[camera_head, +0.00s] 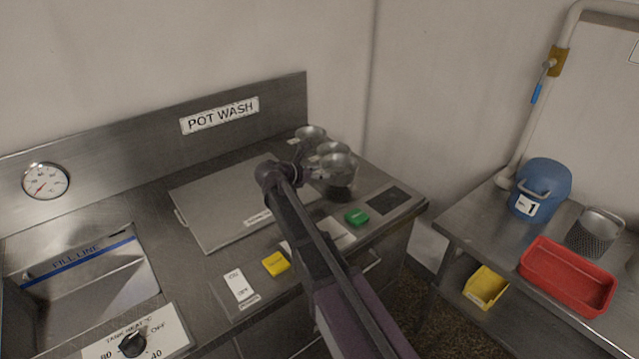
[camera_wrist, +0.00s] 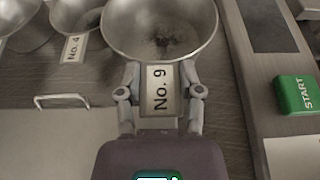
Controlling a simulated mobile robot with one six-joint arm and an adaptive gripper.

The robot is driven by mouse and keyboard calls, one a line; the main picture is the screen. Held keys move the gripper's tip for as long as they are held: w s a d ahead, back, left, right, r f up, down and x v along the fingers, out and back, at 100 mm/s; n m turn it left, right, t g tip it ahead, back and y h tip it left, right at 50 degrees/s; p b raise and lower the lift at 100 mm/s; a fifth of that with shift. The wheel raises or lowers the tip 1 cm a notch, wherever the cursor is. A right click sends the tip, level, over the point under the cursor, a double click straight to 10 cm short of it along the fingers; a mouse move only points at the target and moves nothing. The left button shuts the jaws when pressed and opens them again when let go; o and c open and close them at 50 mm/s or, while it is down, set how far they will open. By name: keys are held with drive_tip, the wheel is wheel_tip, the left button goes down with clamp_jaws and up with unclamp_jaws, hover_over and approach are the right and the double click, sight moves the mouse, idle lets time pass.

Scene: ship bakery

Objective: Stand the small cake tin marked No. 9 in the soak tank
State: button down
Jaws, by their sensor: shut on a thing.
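The small round metal cake tin marked No. 9 (camera_wrist: 190,35) is in my gripper (camera_wrist: 160,92), its label tab between the two fingers in the wrist view. In the head view the tin (camera_head: 338,165) is at the back right of the counter, beside the other tins. Its bowl is upright, open side up, with a dark patch inside. I cannot tell whether its base touches the counter. An open sunken steel basin with a FILL LINE band, which looks like the soak tank (camera_head: 100,285), is at the lower left of the head view.
A No. 4 tin (camera_wrist: 75,15) and another tin (camera_head: 310,133) stand close beside it. A flat lid with a handle (camera_head: 215,215) covers the middle counter. Green START (camera_head: 356,216) and yellow (camera_head: 275,264) blocks lie along the front. A tank heat knob (camera_head: 132,343) is before the basin.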

drive_tip(key=shift+f+b, duration=1.45)
drive_tip(key=shift+f, duration=0.2)
drive_tip(key=shift+f, duration=0.1)
drive_tip(key=shift+c, duration=1.3)
unclamp_jaws()
drive_tip(key=shift+s+a+r, duration=0.15)
drive_tip(key=shift+a+r, duration=0.05)
drive_tip(key=shift+r, duration=0.1)
drive_tip(key=p+v, duration=0.4)
drive_tip(key=v, duration=0.7)
drive_tip(key=shift+s+a+p, duration=0.15)
drive_tip(key=shift+a+p, duration=0.05)
drive_tip(key=shift+p, duration=0.1)
drive_tip(key=shift+c, duration=0.2)
